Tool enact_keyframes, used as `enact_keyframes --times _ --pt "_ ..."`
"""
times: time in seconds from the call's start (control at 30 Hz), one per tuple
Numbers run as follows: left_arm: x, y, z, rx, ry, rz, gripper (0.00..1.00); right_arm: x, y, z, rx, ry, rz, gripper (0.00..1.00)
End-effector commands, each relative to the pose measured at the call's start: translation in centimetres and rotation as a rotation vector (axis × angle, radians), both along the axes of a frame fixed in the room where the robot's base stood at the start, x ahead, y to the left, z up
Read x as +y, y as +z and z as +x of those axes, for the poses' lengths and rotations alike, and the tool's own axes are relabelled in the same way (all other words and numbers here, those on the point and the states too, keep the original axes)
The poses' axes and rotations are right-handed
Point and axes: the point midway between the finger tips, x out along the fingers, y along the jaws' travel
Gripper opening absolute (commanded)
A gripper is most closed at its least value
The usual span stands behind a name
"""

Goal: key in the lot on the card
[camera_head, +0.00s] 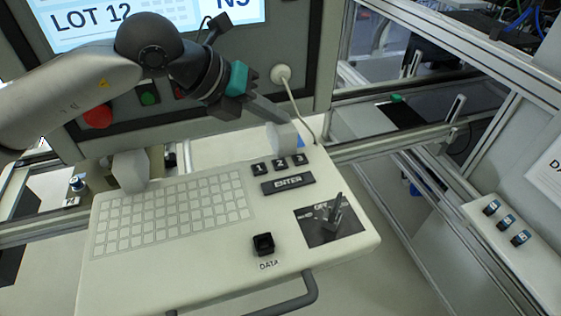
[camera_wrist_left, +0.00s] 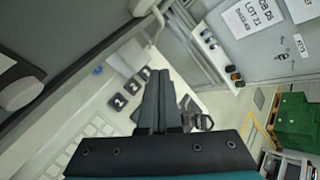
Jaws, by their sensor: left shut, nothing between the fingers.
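The console (camera_head: 215,280) carries three dark keys marked 1 (camera_head: 259,168), 2 (camera_head: 279,164) and 3 (camera_head: 300,159), with a wide ENTER key (camera_head: 288,183) below. My left gripper (camera_head: 287,120) is shut and empty, above and behind the number keys, apart from them. In the left wrist view its dark fingers (camera_wrist_left: 160,80) reach over the console, partly covering the keys; key 1 (camera_wrist_left: 117,102) and key 2 (camera_wrist_left: 131,88) show. A white card (camera_wrist_left: 254,18) on the wall has a lot line that seems to read 21. The screen (camera_head: 150,15) shows LOT 12. My right gripper is out of view.
The console also bears a blank key grid (camera_head: 170,210), a black DATA socket (camera_head: 263,243) and a lever switch (camera_head: 333,215). A red button (camera_head: 98,116) and green button (camera_head: 148,98) sit on the panel behind. Rails and a side shelf (camera_head: 510,225) stand right.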

Motion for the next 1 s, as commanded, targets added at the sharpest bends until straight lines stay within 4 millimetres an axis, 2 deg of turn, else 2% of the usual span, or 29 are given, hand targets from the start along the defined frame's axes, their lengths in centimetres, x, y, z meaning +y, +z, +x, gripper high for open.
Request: enact_keyframes --times 0.4,0.53,0.7,1.0 --pt "0.1 -5.7 0.0 0.003 0.001 0.001 0.00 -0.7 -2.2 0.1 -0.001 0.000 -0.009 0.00" --pt "0.0 -7.2 0.0 0.001 0.000 -0.001 0.00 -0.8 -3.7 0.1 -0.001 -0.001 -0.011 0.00" --pt "0.0 -8.1 0.0 0.001 -0.001 0.000 0.00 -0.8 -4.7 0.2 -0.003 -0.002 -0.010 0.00" --pt "0.0 -8.0 0.0 0.000 -0.001 -0.001 0.00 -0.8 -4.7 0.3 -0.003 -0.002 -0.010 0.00"
